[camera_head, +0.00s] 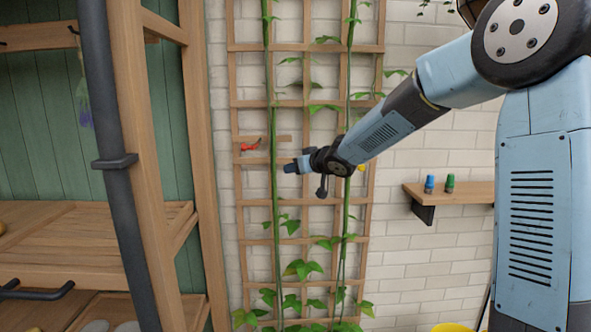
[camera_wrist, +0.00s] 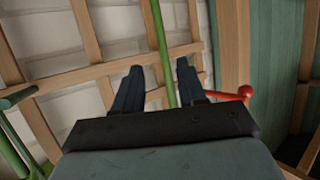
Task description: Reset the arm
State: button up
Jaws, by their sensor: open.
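My arm reaches in from the right in the head view, with my gripper (camera_head: 291,168) out in front of the wooden trellis (camera_head: 310,48). In the wrist view my gripper (camera_wrist: 160,82) shows two dark fingers spread apart, with nothing held between them. A green plant stem (camera_wrist: 158,40) runs up behind the gap between the fingers. I cannot tell how far the fingertips are from the stem or the trellis.
A red-handled tool (camera_head: 250,146) is at the trellis, left of my gripper; red also shows right of the fingers (camera_wrist: 243,93). A wooden shelf unit (camera_head: 150,160) stands at left. A small wall shelf (camera_head: 460,192) holds a blue and a green item. A yellow container (camera_head: 452,327) is below.

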jog(key=s+d+r+m+g+h, duration=0.1)
jog(key=s+d+r+m+h, duration=0.3)
jog(key=s+d, duration=0.6)
jog(key=s+d+f+m+h, duration=0.1)
jog(key=s+d+h, duration=0.5)
jog(key=s+d, duration=0.4)
jog(key=s+d+f+m+g, duration=0.1)
jog(key=s+f+g, duration=0.1)
jog(key=s, duration=0.9)
jog(key=s+d+f+m+g+y, duration=0.1)
jog(key=s+d+f+g, duration=0.1)
jog(key=s, duration=1)
jog(key=shift+s+d+y, duration=0.2)
jog(key=shift+s+y, duration=0.1)
jog(key=shift+d, duration=0.1)
